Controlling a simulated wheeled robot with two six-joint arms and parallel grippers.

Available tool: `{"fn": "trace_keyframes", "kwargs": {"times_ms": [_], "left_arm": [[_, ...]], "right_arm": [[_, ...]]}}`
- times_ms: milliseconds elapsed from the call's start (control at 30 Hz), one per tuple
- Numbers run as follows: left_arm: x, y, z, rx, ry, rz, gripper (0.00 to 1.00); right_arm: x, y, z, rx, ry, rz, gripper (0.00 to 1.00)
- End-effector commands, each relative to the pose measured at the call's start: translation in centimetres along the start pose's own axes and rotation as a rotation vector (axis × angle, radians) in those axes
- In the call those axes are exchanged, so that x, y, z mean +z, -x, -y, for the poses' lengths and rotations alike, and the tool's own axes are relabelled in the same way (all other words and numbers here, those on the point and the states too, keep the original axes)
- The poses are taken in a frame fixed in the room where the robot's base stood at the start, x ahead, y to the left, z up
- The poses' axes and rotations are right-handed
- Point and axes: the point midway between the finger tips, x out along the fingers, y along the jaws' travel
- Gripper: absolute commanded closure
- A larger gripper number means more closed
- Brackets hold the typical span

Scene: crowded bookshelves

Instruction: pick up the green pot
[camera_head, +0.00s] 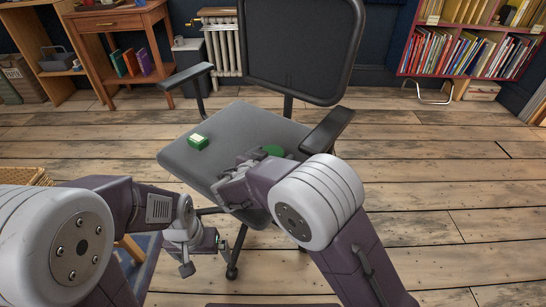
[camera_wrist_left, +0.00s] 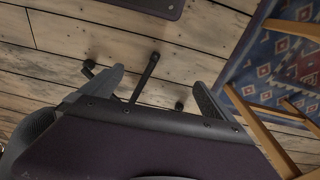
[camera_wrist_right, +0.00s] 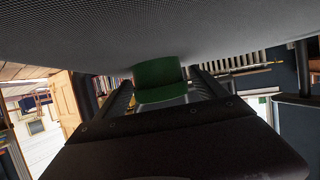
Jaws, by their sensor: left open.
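The green pot (camera_head: 272,150) stands on the grey chair seat (camera_head: 232,116), with its lower part hidden behind my right gripper (camera_head: 252,160) in the head view. In the right wrist view the green pot (camera_wrist_right: 158,74) shows as a short green cylinder against the seat surface, which fills the top of that picture. The fingers of my right gripper (camera_wrist_right: 162,80) are spread, one to each side of the pot. I cannot tell whether they touch it.
A small green box with a pale top (camera_head: 198,142) sits on the seat left of the pot. The chair's armrests (camera_head: 328,128) and backrest (camera_head: 303,45) stand close by. A blue patterned rug (camera_wrist_left: 285,65) and wooden legs are near my left gripper. Open floor (camera_head: 440,190) lies right.

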Motion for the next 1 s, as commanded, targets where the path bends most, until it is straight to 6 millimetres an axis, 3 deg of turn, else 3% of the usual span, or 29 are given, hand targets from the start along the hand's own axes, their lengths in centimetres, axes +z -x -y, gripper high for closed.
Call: {"fn": "trace_keyframes", "kwargs": {"times_ms": [33,167,200,433,800,1000], "left_arm": [[0.0,0.0,0.0,0.0,0.0,0.0,0.0],[0.0,0.0,0.0,0.0,0.0,0.0,0.0],[0.0,0.0,0.0,0.0,0.0,0.0,0.0],[-0.1,0.4,0.0,0.0,0.0,0.0,0.0],[-0.5,4.9,-0.1,0.0,0.0,-0.001,0.0],[-0.6,5.3,-0.1,0.0,0.0,0.0,0.0]], "right_arm": [[0.0,0.0,0.0,0.0,0.0,0.0,0.36],[0.0,0.0,0.0,0.0,0.0,0.0,0.73],[0.0,0.0,0.0,0.0,-0.001,0.0,0.77],[-0.6,0.2,0.0,0.0,-0.002,-0.001,0.77],[-8.2,3.4,0.0,-0.001,-0.004,-0.001,0.77],[-9.4,3.9,0.0,0.0,-0.001,0.0,0.77]]}}
